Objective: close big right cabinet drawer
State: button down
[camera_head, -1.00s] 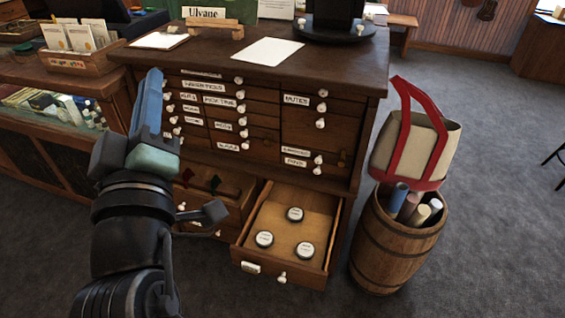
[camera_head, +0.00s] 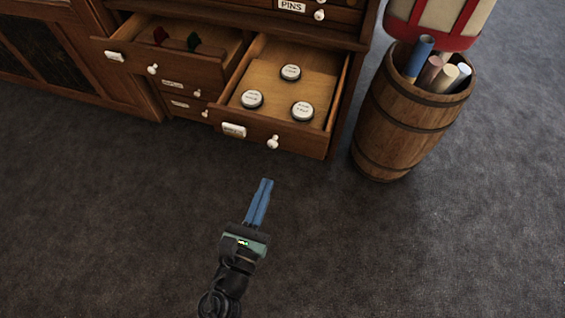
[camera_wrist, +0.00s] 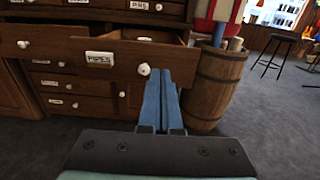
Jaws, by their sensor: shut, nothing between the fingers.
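In the wrist view the drawer front (camera_wrist: 125,62) bears a label that seems to read "PIPES". My gripper (camera_head: 265,183) has its blue fingers together and empty. It is in front of the drawer and apart from it in the head view. In the wrist view the fingers (camera_wrist: 160,72) point at the drawer's right end, just right of the knob.
A second drawer (camera_head: 165,60) to the left is also open, with small red and green items inside. The grey carpet in front is clear.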

aim_at(288, 128)
jog(key=b+x, duration=0.2)
jog(key=x, duration=1.1)
jog(key=shift+w+b, duration=0.2)
jog(key=shift+b, duration=0.2)
jog(key=shift+d, duration=0.1)
